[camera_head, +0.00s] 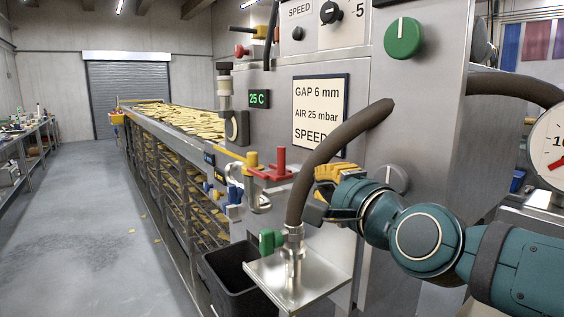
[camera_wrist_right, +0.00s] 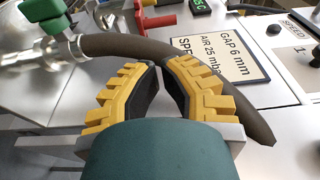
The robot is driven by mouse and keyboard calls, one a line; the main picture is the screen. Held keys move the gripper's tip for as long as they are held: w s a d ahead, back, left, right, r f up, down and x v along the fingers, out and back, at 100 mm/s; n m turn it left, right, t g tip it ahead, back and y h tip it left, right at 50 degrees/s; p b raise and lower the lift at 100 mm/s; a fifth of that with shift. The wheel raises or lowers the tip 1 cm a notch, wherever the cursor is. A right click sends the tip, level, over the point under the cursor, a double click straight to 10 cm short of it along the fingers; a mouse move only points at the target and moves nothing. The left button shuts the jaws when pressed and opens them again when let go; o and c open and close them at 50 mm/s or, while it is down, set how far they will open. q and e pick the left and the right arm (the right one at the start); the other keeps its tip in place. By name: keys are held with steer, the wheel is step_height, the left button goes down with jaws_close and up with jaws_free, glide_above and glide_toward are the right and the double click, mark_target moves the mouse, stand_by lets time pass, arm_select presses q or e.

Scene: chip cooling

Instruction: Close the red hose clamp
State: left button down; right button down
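The red part (camera_head: 275,167), which I take for the red hose clamp, has an upright post and flat arms on the machine's front, beside the brown hose (camera_head: 318,155). In the right wrist view it shows as a red bar (camera_wrist_right: 155,22) at the top, beyond the hose (camera_wrist_right: 118,46); whether its jaw is closed I cannot tell. My right gripper (camera_head: 322,190) is right of the hose and lower right of the red part, apart from it. My left gripper is out of view.
A metal shelf (camera_head: 320,283) carries the hose's fitting (camera_head: 292,243) and a green handle (camera_head: 268,241). A black bin (camera_head: 228,262) is below. Yellow (camera_head: 250,160) and blue (camera_head: 235,190) handles are left of the red part.

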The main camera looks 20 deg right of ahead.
steer(key=w, duration=0.1)
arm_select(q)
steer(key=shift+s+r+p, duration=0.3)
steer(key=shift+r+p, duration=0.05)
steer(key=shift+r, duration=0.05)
arm_select(e)
glide_toward(275, 171)
steer(key=w+r, duration=0.2)
steer(key=w, duration=0.2)
steer(key=shift+w+d+r, duration=0.1)
steer(key=shift+w+r, duration=0.3)
steer(key=w, duration=0.1)
steer(key=w+a, duration=0.1)
steer(key=w, duration=0.1)
steer(key=w+a+p, duration=0.1)
steer(key=w, duration=0.1)
steer(key=shift+w+r, duration=0.1)
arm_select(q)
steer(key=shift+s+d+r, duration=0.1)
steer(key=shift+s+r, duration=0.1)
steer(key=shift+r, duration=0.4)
arm_select(e)
steer(key=shift+d, duration=0.1)
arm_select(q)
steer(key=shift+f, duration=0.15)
